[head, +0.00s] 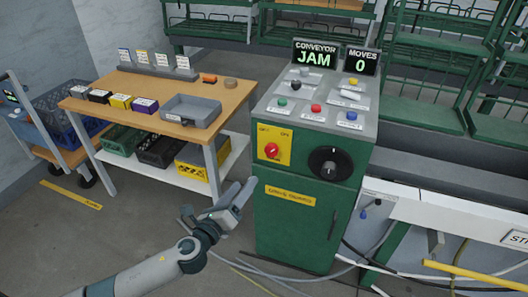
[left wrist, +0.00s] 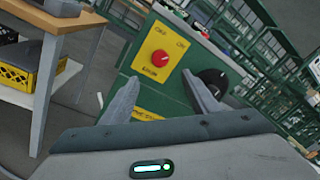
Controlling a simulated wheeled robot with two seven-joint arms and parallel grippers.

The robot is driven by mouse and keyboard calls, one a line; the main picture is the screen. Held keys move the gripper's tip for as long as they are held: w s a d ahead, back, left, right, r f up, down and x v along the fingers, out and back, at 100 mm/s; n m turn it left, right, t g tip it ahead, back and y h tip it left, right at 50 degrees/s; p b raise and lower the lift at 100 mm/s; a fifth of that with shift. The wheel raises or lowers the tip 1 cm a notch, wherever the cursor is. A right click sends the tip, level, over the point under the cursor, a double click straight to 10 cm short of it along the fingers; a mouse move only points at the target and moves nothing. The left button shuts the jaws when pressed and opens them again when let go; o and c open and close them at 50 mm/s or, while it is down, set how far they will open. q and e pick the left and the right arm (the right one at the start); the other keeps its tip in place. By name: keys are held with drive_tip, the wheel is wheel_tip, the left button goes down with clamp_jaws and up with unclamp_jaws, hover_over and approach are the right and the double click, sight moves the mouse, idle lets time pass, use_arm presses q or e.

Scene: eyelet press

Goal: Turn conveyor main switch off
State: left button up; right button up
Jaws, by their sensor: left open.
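The conveyor main switch is a red rotary knob (head: 271,150) on a yellow plate (head: 283,158) marked OFF and ON, on the front of the green cabinet (head: 288,222). In the left wrist view the red knob (left wrist: 161,57) sits ahead, between and beyond my fingertips, with a white mark pointing to the upper right. My left gripper (head: 243,190) is open and empty, in front of the cabinet and below and left of the switch, not touching it. It also shows in the left wrist view (left wrist: 162,85). My right gripper is not in view.
A black dial (head: 330,164) is right of the switch. The cabinet top carries several coloured buttons, and a display (head: 315,55) reads CONVEYOR JAM. A wooden workbench (head: 150,95) with a grey tray (head: 190,110) stands left. Hoses (head: 300,276) lie on the floor near the cabinet.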

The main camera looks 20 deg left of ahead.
use_arm(q)
drive_tip(key=shift+w, duration=0.15)
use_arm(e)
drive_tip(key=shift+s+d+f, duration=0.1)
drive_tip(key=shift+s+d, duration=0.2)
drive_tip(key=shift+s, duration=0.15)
use_arm(q)
drive_tip(key=p, duration=0.1)
approach(269, 152)
drive_tip(key=w, duration=0.4)
drive_tip(key=w+d, duration=0.1)
drive_tip(key=w, duration=0.2)
drive_tip(key=shift+w+d+r+p, duration=0.15)
drive_tip(key=shift+w+p, duration=0.15)
drive_tip(key=shift+w, duration=0.7)
drive_tip(key=c, duration=0.9)
drive_tip(key=shift+c, duration=0.7)
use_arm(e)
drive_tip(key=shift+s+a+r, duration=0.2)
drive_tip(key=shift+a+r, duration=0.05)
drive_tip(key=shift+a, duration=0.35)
